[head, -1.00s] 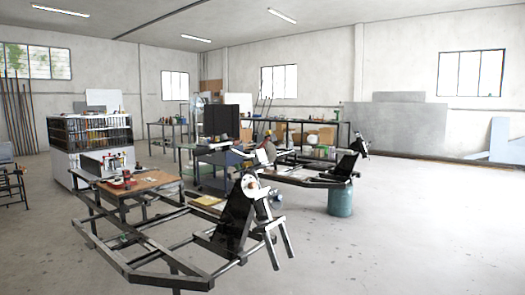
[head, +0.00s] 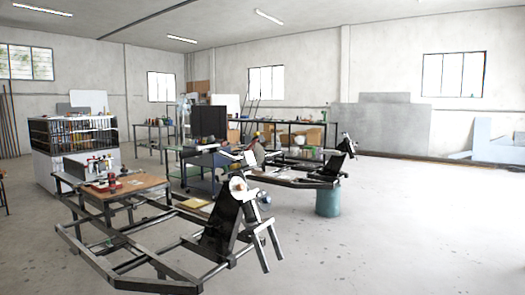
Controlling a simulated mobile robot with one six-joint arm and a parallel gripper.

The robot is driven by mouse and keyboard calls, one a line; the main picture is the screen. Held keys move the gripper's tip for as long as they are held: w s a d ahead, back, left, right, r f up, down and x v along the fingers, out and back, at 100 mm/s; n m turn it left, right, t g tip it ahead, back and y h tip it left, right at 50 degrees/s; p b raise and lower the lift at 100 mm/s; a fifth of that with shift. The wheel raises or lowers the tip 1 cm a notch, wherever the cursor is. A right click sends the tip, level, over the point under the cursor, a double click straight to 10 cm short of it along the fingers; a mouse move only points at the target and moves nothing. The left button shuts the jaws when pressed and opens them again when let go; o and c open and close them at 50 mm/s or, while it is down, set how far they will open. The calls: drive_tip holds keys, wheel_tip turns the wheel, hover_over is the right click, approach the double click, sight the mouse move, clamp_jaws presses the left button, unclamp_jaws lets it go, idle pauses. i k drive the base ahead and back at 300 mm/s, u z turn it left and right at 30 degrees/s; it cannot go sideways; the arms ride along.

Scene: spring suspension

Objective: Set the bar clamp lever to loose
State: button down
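A small red tool (head: 108,183) lies on the wooden board (head: 146,183) at the left end of a black metal frame. It may be the bar clamp, but it is too small to tell. I cannot make out a clamp lever or its setting. Other small items stand beside it near the back edge of the board. My gripper is not in view.
The black metal frame (head: 105,264) stands on the floor ahead, with a tilted upright part (head: 222,228) at its right end. A second similar frame stands behind, near a teal drum (head: 328,203). A shelf cabinet (head: 48,170) is at left. Floor at right (head: 420,225) is clear.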

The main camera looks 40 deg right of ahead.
sight(254, 142)
drive_tip(key=i, duration=0.9)
drive_tip(key=u, duration=0.05)
